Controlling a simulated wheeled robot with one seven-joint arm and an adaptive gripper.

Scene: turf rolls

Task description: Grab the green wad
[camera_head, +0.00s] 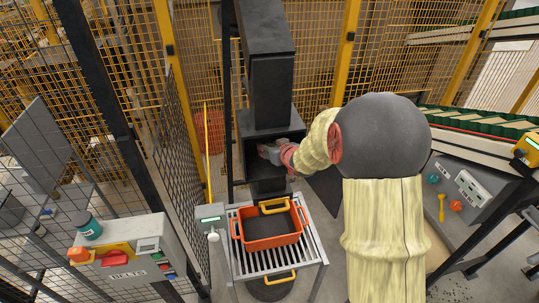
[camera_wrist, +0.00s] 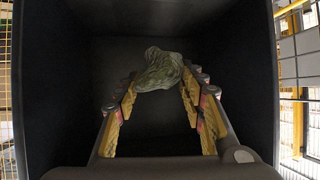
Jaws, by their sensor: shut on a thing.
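The green wad (camera_wrist: 160,70) is a crumpled, dull green lump between the tips of my gripper (camera_wrist: 160,84) in the wrist view. The yellow-padded fingers touch it from both sides and are shut on it. The wad and the fingers are inside a dark box-like opening. In the head view my gripper (camera_head: 268,150) reaches into the opening of the dark machine (camera_head: 268,122); the wad cannot be made out there.
Dark walls surround the fingers closely. Below the opening, an orange crate (camera_head: 270,242) with yellow handles stands on a slatted metal stand (camera_head: 312,252). A grey belts box (camera_head: 130,262) is at left, a conveyor (camera_head: 480,130) at right. Yellow mesh fencing (camera_head: 310,50) stands behind.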

